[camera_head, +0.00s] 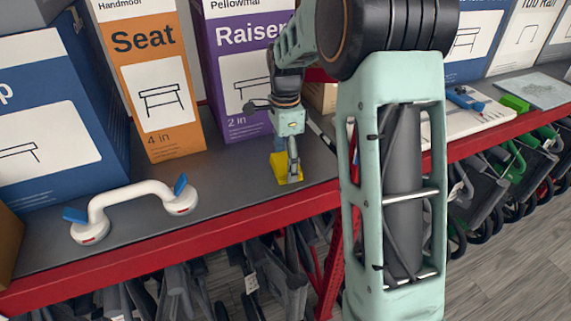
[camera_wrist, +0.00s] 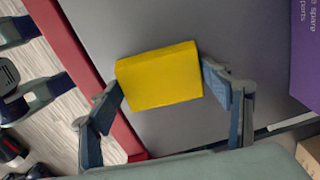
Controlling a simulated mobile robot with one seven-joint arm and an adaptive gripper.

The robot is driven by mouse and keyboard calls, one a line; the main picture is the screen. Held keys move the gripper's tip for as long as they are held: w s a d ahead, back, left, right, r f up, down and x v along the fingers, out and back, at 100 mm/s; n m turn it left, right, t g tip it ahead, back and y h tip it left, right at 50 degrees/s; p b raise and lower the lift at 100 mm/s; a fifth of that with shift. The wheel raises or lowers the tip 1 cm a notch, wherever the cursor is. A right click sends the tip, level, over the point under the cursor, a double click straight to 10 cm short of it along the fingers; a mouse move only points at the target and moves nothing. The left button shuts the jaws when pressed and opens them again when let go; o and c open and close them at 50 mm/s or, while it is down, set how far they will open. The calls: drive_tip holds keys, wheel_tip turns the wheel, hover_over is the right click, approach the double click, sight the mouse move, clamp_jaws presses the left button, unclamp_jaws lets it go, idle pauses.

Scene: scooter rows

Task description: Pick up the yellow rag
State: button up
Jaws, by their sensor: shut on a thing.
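The yellow rag (camera_head: 279,163) is on the grey shelf, near its red front edge, in the head view. In the wrist view the yellow rag (camera_wrist: 159,76) looks like a folded rectangular block. My gripper (camera_head: 292,176) reaches down to it from above. In the wrist view my gripper (camera_wrist: 163,84) has one finger at each end of the rag, and it is shut on the rag. The head view hides part of the rag behind the gripper. I cannot tell whether the rag is touching the shelf or just above it.
A white suction handle (camera_head: 130,203) with blue levers lies to the left on the shelf (camera_head: 225,175). An orange Seat box (camera_head: 153,75) and a purple Raiser box (camera_head: 235,100) stand behind. Folded scooters (camera_head: 215,275) hang below the red edge. A white board (camera_head: 480,120) lies right.

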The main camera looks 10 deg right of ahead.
drive_tip(key=shift+r, duration=0.1)
drive_tip(key=shift+r, duration=0.55)
drive_tip(key=s+r, duration=0.1)
drive_tip(key=r, duration=0.1)
drive_tip(key=s+d+r+b, duration=0.1)
drive_tip(key=s+r, duration=0.1)
drive_tip(key=r, duration=0.1)
drive_tip(key=s+r, duration=0.1)
drive_tip(key=r, duration=0.1)
drive_tip(key=shift+s+d+r, duration=0.2)
drive_tip(key=shift+d, duration=0.2)
drive_tip(key=s+d+r+b, duration=0.2)
drive_tip(key=s+d+r, duration=0.1)
drive_tip(key=s, duration=0.5)
drive_tip(key=shift+s+r, duration=0.35)
drive_tip(key=shift+r, duration=0.3)
drive_tip(key=shift+d, duration=0.1)
